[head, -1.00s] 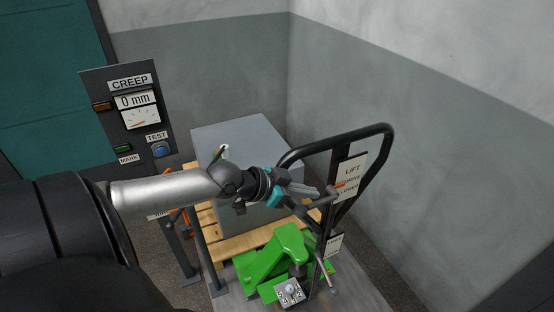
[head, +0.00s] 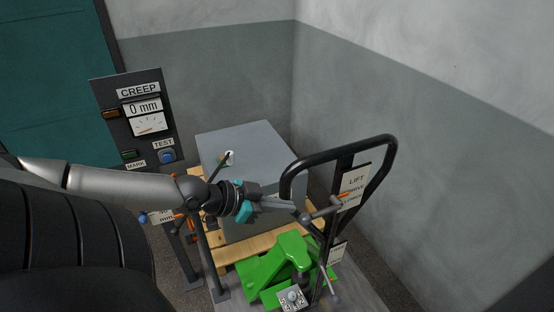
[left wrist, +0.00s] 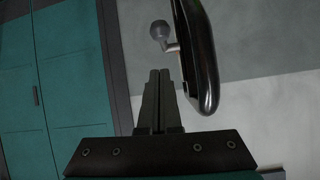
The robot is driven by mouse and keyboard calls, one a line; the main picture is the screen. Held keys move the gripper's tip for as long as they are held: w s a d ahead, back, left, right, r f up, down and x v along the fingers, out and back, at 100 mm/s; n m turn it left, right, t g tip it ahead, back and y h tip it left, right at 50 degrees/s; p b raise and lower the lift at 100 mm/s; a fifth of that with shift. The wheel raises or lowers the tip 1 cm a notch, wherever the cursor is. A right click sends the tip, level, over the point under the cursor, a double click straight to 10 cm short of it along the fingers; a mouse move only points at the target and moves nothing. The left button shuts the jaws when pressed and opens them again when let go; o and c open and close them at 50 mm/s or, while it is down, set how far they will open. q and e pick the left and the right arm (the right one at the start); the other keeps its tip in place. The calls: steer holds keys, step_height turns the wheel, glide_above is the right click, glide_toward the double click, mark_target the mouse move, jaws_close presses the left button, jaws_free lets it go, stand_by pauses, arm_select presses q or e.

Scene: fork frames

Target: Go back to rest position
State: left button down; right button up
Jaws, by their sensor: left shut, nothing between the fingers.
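My left arm comes in from the left in the head view. My left gripper (head: 292,205) is shut and empty, beside the left side of the pallet truck's black handle loop (head: 386,160). In the left wrist view the closed fingers (left wrist: 158,85) lie together, with the black handle bar (left wrist: 203,60) and a grey knob (left wrist: 160,30) just beyond them. In the head view a lever with a knob (head: 306,218) sits close to the fingertips; I cannot tell whether they touch. My right gripper is not in view.
The green pallet truck (head: 272,268) stands below the handle. A grey box (head: 245,140) rests on a wooden pallet (head: 232,248) behind my arm. A CREEP gauge panel (head: 112,105) stands at left. Grey walls (head: 440,150) close off the back and right.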

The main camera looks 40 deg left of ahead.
arm_select(q)
steer(key=shift+s+a+r+p, duration=0.1)
steer(key=shift+s+a+p, duration=0.1)
steer(key=shift+s, duration=0.15)
steer(key=shift+s+a+r+p, duration=0.1)
steer(key=shift+s+p, duration=0.05)
steer(key=shift+s, duration=0.2)
